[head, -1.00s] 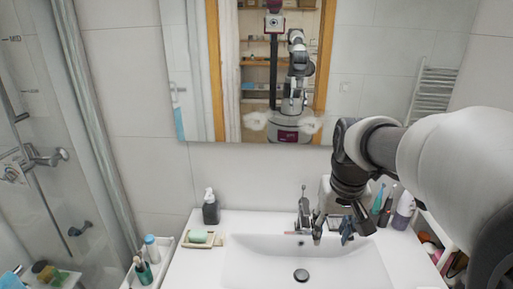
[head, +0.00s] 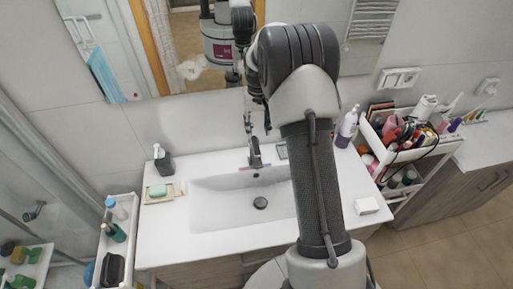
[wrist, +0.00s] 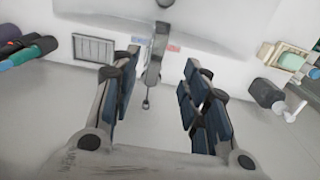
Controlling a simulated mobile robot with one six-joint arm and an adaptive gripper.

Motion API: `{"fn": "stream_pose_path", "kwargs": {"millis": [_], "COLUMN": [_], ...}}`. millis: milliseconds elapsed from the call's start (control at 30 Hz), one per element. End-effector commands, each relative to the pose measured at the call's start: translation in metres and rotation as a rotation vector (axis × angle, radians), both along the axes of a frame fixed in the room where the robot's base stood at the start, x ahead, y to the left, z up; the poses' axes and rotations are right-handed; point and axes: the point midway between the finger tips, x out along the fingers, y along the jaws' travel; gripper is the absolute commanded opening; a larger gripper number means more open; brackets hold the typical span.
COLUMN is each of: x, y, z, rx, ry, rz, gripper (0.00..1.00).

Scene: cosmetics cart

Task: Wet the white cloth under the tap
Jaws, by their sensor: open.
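The tap (head: 254,155) stands at the back edge of the white sink basin (head: 215,208). It also shows in the wrist view (wrist: 155,62). My gripper (wrist: 160,68) is open, with one dark finger on each side of the tap in that picture. Nothing shows between the fingers except the tap beyond or below; I cannot tell if they touch it. In the head view my arm largely hides the gripper. A small white folded-looking item (head: 367,206), perhaps the white cloth, lies on the counter right of my arm. No water is clearly visible.
A soap dish with green soap (head: 158,192) and a dark dispenser (head: 163,160) stand left of the basin. A purple-white bottle (head: 347,127) stands at the back right. A crowded cart (head: 412,165) stands to the right. The mirror is close behind.

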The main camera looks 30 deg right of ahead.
Motion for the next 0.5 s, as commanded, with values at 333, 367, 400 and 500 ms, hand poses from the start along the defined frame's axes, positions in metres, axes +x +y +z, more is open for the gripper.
{"fn": "stream_pose_path", "kwargs": {"millis": [333, 367, 400, 500], "x": [-0.001, -0.001, -0.001, -0.001], "y": [0.001, 0.001, 0.001, 0.001], "z": [-0.078, -0.084, -0.091, -0.106], "rx": [0.001, 0.001, 0.001, 0.001], "ry": [0.003, 0.004, 0.003, 0.002], "rz": [0.000, 0.000, 0.000, 0.000], "gripper": [0.42, 0.42, 0.42, 0.42]}}
